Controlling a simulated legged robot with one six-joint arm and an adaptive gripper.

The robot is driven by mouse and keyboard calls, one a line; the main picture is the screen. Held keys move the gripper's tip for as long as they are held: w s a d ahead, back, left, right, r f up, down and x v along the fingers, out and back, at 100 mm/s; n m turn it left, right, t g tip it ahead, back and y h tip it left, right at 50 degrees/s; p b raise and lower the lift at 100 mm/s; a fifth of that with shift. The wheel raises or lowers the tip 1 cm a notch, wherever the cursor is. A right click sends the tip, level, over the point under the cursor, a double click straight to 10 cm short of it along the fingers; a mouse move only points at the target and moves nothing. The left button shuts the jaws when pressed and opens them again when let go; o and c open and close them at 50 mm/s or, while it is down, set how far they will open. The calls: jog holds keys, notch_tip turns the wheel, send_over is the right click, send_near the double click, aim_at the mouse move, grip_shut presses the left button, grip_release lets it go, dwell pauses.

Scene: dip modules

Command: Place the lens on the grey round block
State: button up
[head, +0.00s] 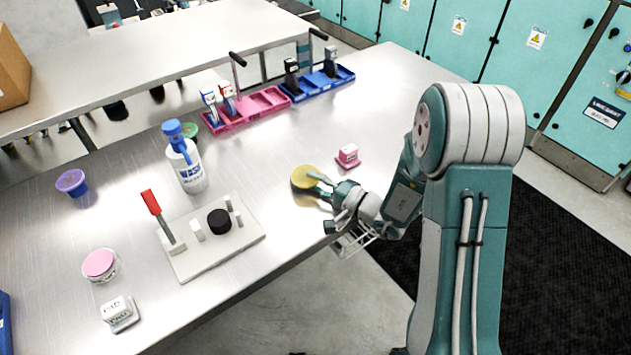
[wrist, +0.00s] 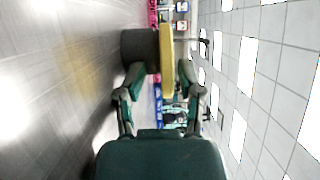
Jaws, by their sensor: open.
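A yellow disc (head: 303,178), which looks like the lens, is near the table's front edge. In the wrist view the yellow disc (wrist: 167,48) lies flat against the top of a dark grey round block (wrist: 139,48). In the head view that block is hidden under the disc. My gripper (head: 327,187) is open just right of the disc. In the wrist view its fingers (wrist: 162,72) are spread, one low beside the block and one above the disc. I cannot tell whether they touch. Another dark round block (head: 219,221) stands on a pale board.
The pale board (head: 185,263) also carries a red-handled lever (head: 152,203) and small white blocks. A pink block (head: 348,154) is close behind my gripper.

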jog(key=shift+s+f, duration=0.1)
jog(key=shift+f, duration=0.05)
jog(key=v, duration=0.7)
jog(key=r+v, duration=0.1)
jog(key=v, duration=0.3)
jog(key=shift+s+d+r, duration=0.1)
jog(key=shift+s+d, duration=0.05)
jog(key=shift+d, duration=0.15)
jog(key=s+a+r+n+g+h, duration=0.2)
jog(key=s+a+r+n+g, duration=0.1)
jog(key=s+g, duration=0.25)
jog(key=s+a+r+n+g+h, duration=0.25)
jog(key=s+r+g, duration=0.2)
jog(key=s, duration=0.25)
jog(key=s+d+r+n+t+h, duration=0.1)
jog(key=s+d+r+t+h, duration=0.4)
jog(key=d+r+h, duration=0.2)
jog(key=d+h, duration=0.2)
jog(key=h, duration=0.1)
jog(key=shift+r, duration=0.4)
jog(key=shift+s+h, duration=0.1)
jog(key=shift+h, duration=0.15)
